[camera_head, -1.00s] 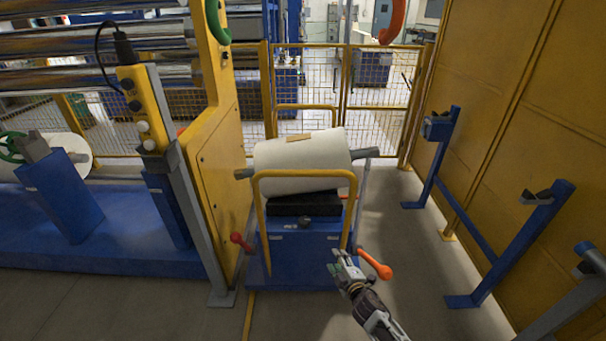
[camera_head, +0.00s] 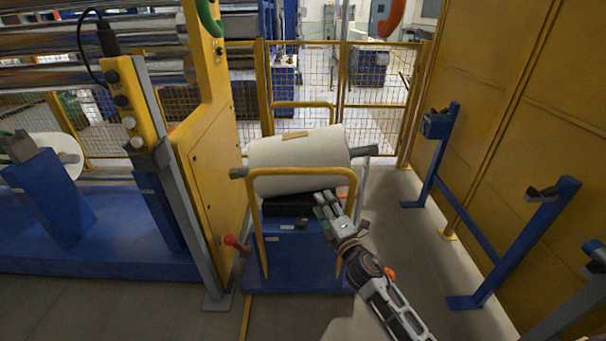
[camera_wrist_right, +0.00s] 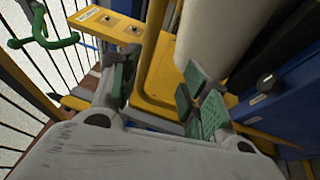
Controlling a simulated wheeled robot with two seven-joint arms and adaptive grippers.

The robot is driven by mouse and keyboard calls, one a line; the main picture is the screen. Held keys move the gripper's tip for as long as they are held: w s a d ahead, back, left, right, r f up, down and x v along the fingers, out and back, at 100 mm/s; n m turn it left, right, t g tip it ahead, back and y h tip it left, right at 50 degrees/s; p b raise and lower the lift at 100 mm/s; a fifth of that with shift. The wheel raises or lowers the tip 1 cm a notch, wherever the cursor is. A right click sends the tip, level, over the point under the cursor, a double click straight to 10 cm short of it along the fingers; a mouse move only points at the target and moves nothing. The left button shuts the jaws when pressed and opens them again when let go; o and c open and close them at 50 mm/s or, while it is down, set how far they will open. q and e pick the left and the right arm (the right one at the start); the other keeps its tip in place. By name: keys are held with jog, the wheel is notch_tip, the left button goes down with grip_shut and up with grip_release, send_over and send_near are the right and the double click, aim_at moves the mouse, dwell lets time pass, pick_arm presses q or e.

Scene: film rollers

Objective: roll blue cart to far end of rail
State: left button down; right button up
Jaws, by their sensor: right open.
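The blue cart (camera_head: 285,258) stands in the middle of the head view, carrying a large white roll (camera_head: 295,160) on a grey shaft. A yellow hoop handle (camera_head: 262,225) rises at its near side. My right gripper (camera_head: 327,203) is open at the hoop's right upright. In the right wrist view, the yellow bar (camera_wrist_right: 152,50) passes between the green-padded fingers of the gripper (camera_wrist_right: 160,92); I cannot tell whether they touch it. A yellow strip (camera_head: 246,318) runs on the floor before the cart; I cannot tell if it is the rail. My left gripper is out of view.
A yellow machine frame (camera_head: 212,150) with a grey post stands close left of the cart. A yellow mesh fence (camera_head: 375,95) lies behind. Blue stands (camera_head: 515,240) and a yellow wall (camera_head: 500,110) are right. Floor between cart and stands is clear.

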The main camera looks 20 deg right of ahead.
aim_at(307, 174)
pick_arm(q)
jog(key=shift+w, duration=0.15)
pick_arm(e)
jog(key=shift+a+r+n, duration=0.15)
jog(key=shift+r+n, duration=0.15)
jog(key=shift+r, duration=0.5)
jog(key=shift+w, duration=0.1)
